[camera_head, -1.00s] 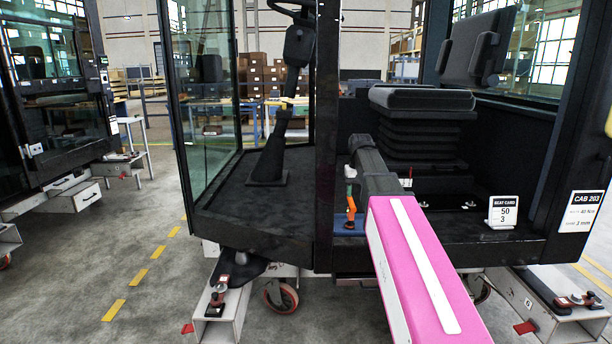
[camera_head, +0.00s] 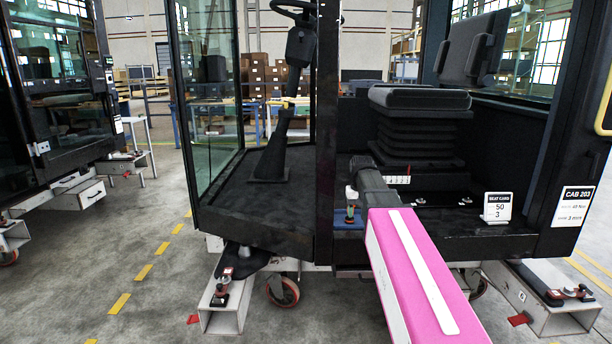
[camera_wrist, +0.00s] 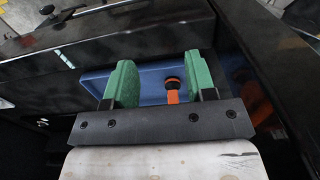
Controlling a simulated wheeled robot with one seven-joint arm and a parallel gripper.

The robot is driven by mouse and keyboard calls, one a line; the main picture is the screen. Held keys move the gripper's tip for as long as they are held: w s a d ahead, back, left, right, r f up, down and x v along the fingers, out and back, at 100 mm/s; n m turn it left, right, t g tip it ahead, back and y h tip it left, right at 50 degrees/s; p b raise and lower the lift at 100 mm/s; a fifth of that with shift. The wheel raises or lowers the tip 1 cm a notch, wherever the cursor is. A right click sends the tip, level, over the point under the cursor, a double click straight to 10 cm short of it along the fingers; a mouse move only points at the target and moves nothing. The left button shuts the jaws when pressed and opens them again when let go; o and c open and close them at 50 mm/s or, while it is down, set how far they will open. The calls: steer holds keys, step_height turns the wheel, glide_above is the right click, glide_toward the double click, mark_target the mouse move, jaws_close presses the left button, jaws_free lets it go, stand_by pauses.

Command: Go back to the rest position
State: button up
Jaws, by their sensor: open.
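My gripper (camera_wrist: 160,75) shows in the wrist view with two green fingers spread apart. A tool with a black round end and an orange shaft (camera_wrist: 173,96) appears between the fingers, nearer the right one. No finger visibly touches it. Behind them is a blue tray (camera_wrist: 150,88), which also shows in the head view (camera_head: 346,222) on the cab floor left of the seat. My pink and dark arm reaches into the cab there and hides most of the gripper. A small pale-topped item (camera_head: 351,206) stands at the tray; its details are too small to tell.
The seat (camera_head: 420,98) and a seat card (camera_head: 497,208) are right of my arm. A dark door post (camera_head: 326,130) stands close on its left, with the steering column (camera_head: 285,130) beyond. Grey floor (camera_head: 150,225) is open to the left.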

steer(key=s+f, duration=0.9)
steer(key=f, duration=0.2)
steer(key=s+f, duration=0.9)
steer(key=f, duration=0.3)
steer(key=shift+s+f, duration=0.2)
steer(key=shift+f, duration=0.05)
